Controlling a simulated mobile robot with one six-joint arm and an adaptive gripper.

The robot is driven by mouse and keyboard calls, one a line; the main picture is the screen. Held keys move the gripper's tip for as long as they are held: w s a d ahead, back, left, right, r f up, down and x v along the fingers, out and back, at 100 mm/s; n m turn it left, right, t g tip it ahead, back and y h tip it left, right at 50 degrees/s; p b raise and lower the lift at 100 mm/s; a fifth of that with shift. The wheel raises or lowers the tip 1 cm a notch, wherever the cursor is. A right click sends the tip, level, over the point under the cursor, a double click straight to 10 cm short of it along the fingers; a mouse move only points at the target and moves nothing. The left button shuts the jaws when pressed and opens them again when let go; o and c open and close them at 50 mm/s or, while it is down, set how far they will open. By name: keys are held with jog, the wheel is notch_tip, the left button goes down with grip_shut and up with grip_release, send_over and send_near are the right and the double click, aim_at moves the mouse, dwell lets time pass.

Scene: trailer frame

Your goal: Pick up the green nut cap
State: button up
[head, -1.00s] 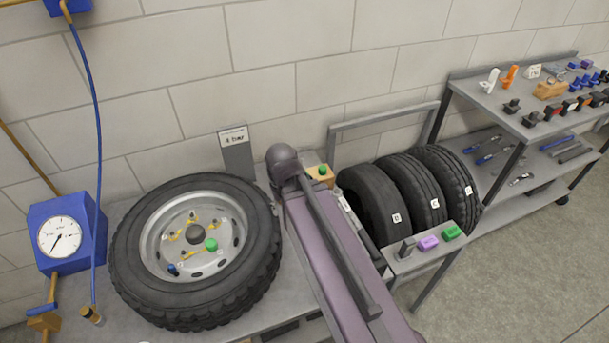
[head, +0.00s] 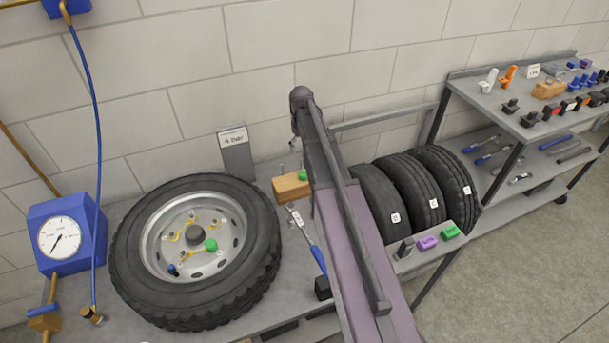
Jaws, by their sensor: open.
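A round green cap (head: 211,244) sits on the wheel (head: 160,300), at the lower right of the hub. Another green cap (head: 303,175) sits on the right end of a small wooden block (head: 289,188) between the wheel and my arm. I cannot tell from the picture which of the two is the named nut cap. My arm reaches up from the bottom right, and its far end stands above and behind the wooden block. My gripper's jaws cannot be made out; the arm hides that spot. No cap is seen held.
A blue-handled wrench (head: 316,256) and a black block (head: 322,288) lie close left of my arm. Three tyres (head: 380,200) and a small stand (head: 412,262) with purple and green blocks are at its right. A gauge box (head: 68,236) stands left; a tool shelf (head: 540,132) stands right.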

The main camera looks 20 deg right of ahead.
dwell(0.4)
jog(key=b, duration=0.9)
send_over(303, 173)
notch_tip(303, 173, down, 9)
jog(key=shift+w+a+r, duration=0.1)
jog(key=shift+w+r, duration=0.05)
jog(key=shift+r, duration=0.05)
jog(key=shift+f, duration=0.1)
jog(key=shift+f+b, duration=2.45)
jog(key=shift+f, duration=0.05)
jog(key=c, duration=0.8)
